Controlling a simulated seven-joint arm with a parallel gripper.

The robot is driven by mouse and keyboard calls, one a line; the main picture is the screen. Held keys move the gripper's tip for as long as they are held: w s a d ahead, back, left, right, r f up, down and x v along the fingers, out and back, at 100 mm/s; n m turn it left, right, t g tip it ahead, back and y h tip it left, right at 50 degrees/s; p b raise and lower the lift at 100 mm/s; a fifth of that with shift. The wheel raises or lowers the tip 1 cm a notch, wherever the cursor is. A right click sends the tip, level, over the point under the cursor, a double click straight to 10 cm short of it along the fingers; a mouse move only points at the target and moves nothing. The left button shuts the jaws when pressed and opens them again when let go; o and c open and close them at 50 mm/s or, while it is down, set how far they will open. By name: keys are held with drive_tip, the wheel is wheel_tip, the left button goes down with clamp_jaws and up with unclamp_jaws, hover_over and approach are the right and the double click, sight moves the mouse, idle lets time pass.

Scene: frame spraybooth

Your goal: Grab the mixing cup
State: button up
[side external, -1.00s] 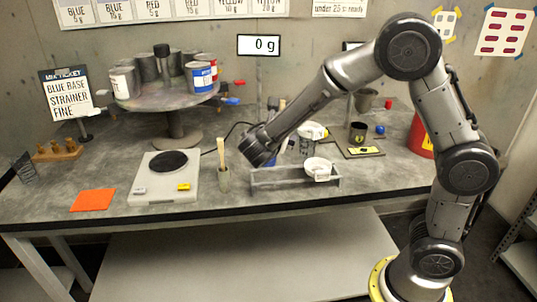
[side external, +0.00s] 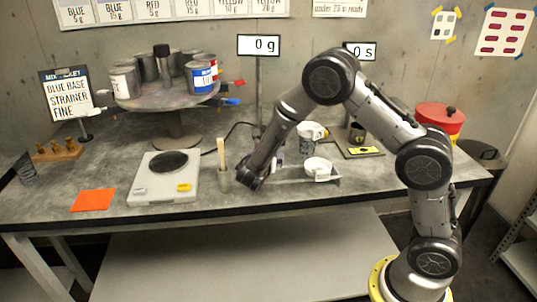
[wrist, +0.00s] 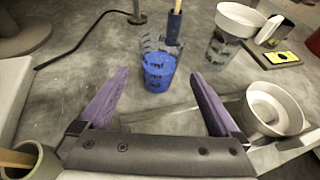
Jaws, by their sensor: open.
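A blue cup (wrist: 158,72) with dark marks stands on the bench in the wrist view, beyond my fingertips and roughly centred between them. A clear cup (wrist: 150,42) with dark marks stands just behind it, partly hidden by it. Another marked clear cup (wrist: 222,48) at the upper right carries a white strainer or lid. I cannot tell for sure which is the mixing cup. My gripper (wrist: 160,90) is open and empty, its two purple-faced fingers apart. In the side view my gripper (side external: 248,180) is low over the bench, and my arm hides the blue cup.
A low grey rack (side external: 285,180) with a white round cup (side external: 317,165) is right of my gripper. A pot with a wooden stick (side external: 223,178) stands close on the left, beside the scale (side external: 165,185). A turntable (side external: 165,98) of cans is behind.

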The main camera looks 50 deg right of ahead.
drive_tip(key=x, duration=0.5)
drive_tip(key=shift+a+f, duration=0.15)
drive_tip(key=shift+f, duration=0.2)
drive_tip(key=c, duration=1.6)
drive_tip(key=shift+o, duration=0.2)
drive_tip(key=shift+r, duration=0.1)
